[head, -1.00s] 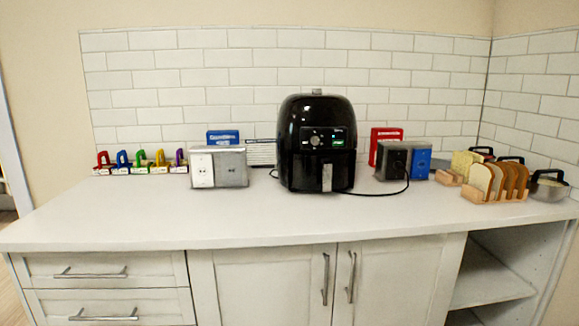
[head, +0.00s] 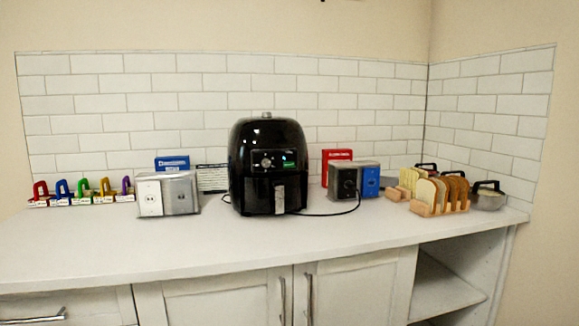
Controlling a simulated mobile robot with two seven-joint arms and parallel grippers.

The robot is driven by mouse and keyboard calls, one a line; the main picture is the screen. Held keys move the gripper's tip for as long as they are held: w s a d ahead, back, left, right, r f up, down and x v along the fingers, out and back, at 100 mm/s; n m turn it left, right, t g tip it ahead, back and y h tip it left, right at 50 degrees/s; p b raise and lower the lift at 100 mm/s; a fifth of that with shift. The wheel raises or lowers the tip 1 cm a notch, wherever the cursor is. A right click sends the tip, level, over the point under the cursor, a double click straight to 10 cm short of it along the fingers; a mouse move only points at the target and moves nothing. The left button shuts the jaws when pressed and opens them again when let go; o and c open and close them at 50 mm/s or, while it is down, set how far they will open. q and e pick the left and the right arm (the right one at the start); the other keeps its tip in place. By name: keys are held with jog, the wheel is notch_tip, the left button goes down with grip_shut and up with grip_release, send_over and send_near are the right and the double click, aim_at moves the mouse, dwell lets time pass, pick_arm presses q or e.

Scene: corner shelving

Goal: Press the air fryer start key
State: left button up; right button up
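The black air fryer (head: 262,205) stands upright on the white counter, left of the picture's middle, with its front towards me. Its control panel (head: 273,161) on the upper front has a round knob, a small lit display and a small green spot at the right side. The start key cannot be told apart at this size. A silver-grey handle (head: 279,198) is on the drawer front below. Neither of my grippers is in view.
A white-and-grey outlet box (head: 167,194) stands left of the fryer, and a black-and-blue box (head: 353,181) stands right. A cable runs from the fryer towards the right box. A bread rack (head: 440,207) and pots are further right. The counter front (head: 250,240) is clear.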

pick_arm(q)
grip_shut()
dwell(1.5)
